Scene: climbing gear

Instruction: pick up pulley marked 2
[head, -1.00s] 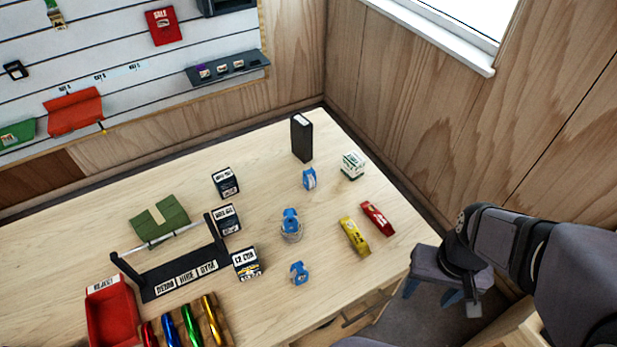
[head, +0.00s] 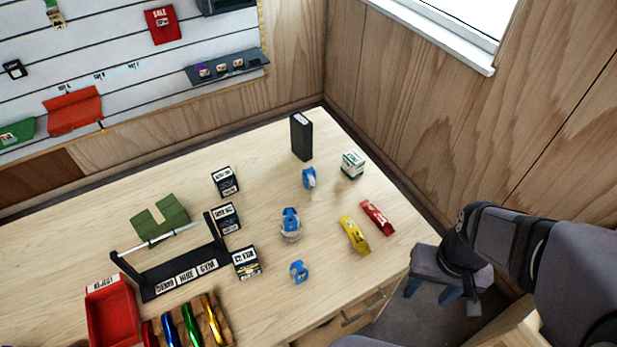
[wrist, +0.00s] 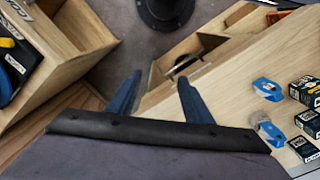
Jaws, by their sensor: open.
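Three blue pulleys stand in a row on the light wooden table: a far pulley (head: 309,178), a middle pulley (head: 290,222) in a clear ring-like holder, and a near pulley (head: 299,271). I cannot read their markings, so I cannot tell which is marked 2. Two blue pulleys also show at the right of the wrist view, one upper (wrist: 268,89) and one lower (wrist: 268,130). My gripper (head: 432,290) hangs beyond the table's right edge, apart from the pulleys. In the wrist view its two blue fingers (wrist: 158,92) are spread with nothing between them.
Dark boxes (head: 246,263) stand left of the pulleys. Yellow (head: 354,235) and red (head: 377,217) items lie to their right. A tall black box (head: 301,136) and a white-green box (head: 352,165) stand behind. A black rack (head: 180,274) and red tray (head: 112,312) are at left.

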